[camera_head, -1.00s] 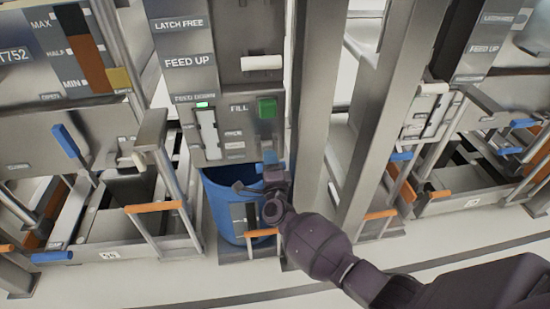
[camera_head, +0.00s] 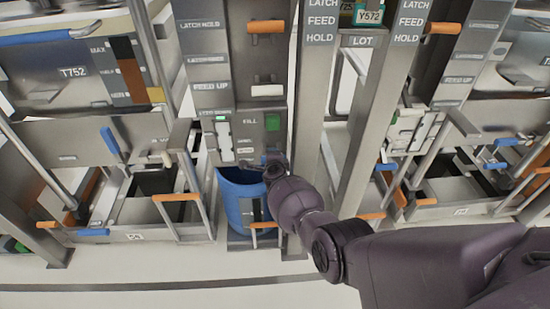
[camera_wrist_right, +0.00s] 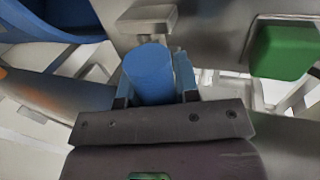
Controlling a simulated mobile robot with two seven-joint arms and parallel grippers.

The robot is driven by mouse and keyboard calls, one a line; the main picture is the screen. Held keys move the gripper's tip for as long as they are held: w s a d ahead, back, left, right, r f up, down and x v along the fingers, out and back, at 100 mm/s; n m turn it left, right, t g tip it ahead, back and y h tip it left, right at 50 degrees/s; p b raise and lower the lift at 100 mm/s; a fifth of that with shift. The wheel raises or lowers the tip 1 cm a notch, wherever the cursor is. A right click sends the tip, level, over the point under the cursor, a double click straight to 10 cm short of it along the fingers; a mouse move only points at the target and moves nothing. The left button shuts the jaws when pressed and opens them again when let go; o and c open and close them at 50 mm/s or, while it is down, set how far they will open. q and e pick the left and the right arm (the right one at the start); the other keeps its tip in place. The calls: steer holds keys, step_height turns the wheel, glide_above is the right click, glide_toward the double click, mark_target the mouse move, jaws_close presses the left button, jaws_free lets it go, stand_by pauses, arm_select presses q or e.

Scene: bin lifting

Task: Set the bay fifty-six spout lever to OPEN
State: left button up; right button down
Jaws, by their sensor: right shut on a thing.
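My right gripper (camera_head: 273,166) reaches in from the lower right of the head view, to the front of the middle bay's panel, just above the blue bin (camera_head: 238,203). In the right wrist view its fingers (camera_wrist_right: 155,88) are shut around a blue cylindrical handle (camera_wrist_right: 149,74), which looks like a lever grip. In the head view the gripper mostly hides this handle. I cannot read an OPEN mark or the bay number beside it. My left gripper is not in view.
The middle panel carries a green block (camera_head: 272,122), a lit green indicator (camera_head: 221,118) and a white handle (camera_head: 267,90). Posts (camera_head: 312,100) stand right of it. Orange-topped handles (camera_head: 177,197) stick out at the left. The floor in front is clear.

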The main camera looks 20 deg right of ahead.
steer(key=shift+w+r+g+p, duration=0.15)
steer(key=shift+r+g+p, duration=0.15)
steer(key=shift+p, duration=0.05)
stand_by(0.6)
steer(key=c, duration=0.9)
jaws_free()
steer(key=shift+f, duration=0.1)
steer(key=shift+o, duration=0.2)
